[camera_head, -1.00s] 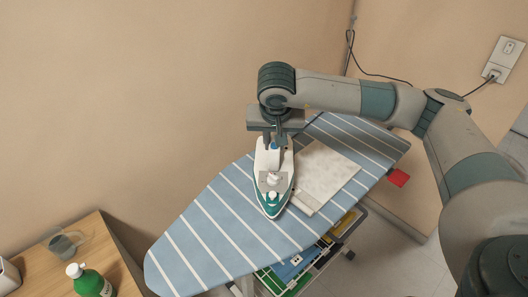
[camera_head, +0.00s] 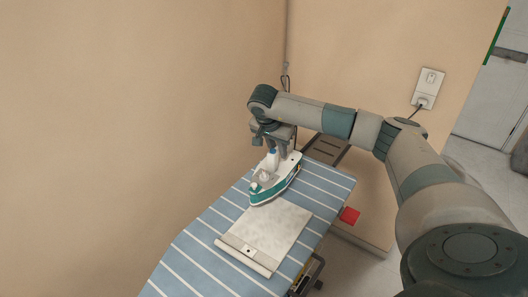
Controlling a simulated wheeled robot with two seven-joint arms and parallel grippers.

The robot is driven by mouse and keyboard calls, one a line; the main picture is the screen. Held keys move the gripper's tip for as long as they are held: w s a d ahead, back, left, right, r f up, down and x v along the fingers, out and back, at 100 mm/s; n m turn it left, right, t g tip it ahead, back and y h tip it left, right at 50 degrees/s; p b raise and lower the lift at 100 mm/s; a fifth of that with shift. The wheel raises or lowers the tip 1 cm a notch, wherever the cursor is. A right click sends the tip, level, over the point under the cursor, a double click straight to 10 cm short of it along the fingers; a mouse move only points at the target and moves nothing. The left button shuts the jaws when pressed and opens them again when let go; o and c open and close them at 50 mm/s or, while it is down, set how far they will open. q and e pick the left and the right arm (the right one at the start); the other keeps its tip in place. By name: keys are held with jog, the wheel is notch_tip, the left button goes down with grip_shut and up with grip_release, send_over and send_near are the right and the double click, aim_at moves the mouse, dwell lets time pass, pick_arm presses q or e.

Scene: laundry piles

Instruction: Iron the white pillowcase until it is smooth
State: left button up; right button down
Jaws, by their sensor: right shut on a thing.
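The white pillowcase (camera_head: 268,231) lies spread on the blue striped ironing board (camera_head: 205,240). Faint mottling shows on its surface; I cannot tell how creased it is. The white and green iron (camera_head: 274,180) is at the far edge of the pillowcase, its tip toward the lower left. Whether its sole touches the cloth or board is not clear. My right gripper (camera_head: 276,150) is shut on the iron's handle from above, and the fingers are partly hidden. My left gripper is not in view.
A dark slotted rest (camera_head: 327,149) is at the board's far end, behind the gripper. A red piece (camera_head: 350,215) sticks out at the board's right side. A wall outlet (camera_head: 428,88) with a plugged cord is at the back right. The near left part of the board is clear.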

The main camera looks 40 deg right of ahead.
jog(key=shift+w+d+r, duration=0.1)
jog(key=shift+d+r, duration=0.1)
jog(key=shift+d, duration=0.6)
jog(key=shift+f+b, duration=0.65)
jog(key=shift+f, duration=0.8)
jog(key=shift+a, duration=0.15)
